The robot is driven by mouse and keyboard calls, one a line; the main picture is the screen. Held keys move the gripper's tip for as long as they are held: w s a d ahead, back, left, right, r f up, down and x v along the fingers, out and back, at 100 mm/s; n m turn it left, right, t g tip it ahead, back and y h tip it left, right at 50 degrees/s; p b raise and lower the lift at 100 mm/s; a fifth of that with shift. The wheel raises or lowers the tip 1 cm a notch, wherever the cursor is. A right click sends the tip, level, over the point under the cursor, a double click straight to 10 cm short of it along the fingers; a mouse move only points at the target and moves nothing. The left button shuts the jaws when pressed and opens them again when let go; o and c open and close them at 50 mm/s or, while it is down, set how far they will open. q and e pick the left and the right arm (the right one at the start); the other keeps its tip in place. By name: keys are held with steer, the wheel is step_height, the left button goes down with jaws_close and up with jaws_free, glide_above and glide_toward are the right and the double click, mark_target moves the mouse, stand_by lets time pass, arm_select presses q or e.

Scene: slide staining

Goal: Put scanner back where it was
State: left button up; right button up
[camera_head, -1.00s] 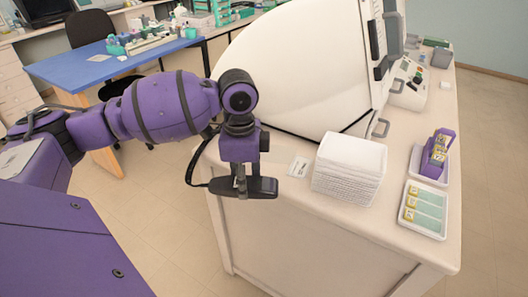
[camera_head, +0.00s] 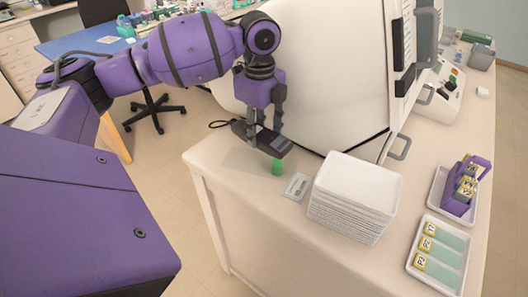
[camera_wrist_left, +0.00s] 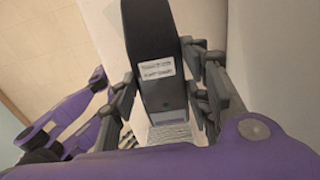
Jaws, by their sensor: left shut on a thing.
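The scanner (camera_head: 273,143) is a dark hand-held device with a cable looping off to its left. My left gripper (camera_head: 260,122) is shut on it and holds it above the near left corner of the white counter (camera_head: 222,166). In the left wrist view, the scanner's dark body (camera_wrist_left: 155,50), with white labels, lies between the two fingers (camera_wrist_left: 165,95). A small green shape (camera_head: 277,168) shows just below the scanner's end; I cannot tell if it touches it. My right gripper is not in view.
A small card (camera_head: 296,186) and a stack of white trays (camera_head: 352,195) are right of the scanner. A large white machine (camera_head: 318,75) stands behind. Farther right are a slide tray (camera_head: 437,283) and a purple rack (camera_head: 460,205). The counter's left edge is close.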

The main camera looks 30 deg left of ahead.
mark_target(260, 134)
arm_select(q)
steer(key=f, duration=0.2)
steer(key=shift+s+f, duration=0.25)
steer(key=shift+f, duration=0.45)
step_height(260, 134, down, 4)
steer(key=shift+w+r, duration=0.1)
steer(key=shift+w, duration=0.05)
steer(key=shift+f, duration=0.25)
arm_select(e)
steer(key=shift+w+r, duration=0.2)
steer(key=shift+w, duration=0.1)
arm_select(q)
steer(key=shift+f, duration=0.1)
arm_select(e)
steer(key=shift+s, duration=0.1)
arm_select(q)
steer(key=o, duration=1.1)
steer(key=shift+o, duration=1.1)
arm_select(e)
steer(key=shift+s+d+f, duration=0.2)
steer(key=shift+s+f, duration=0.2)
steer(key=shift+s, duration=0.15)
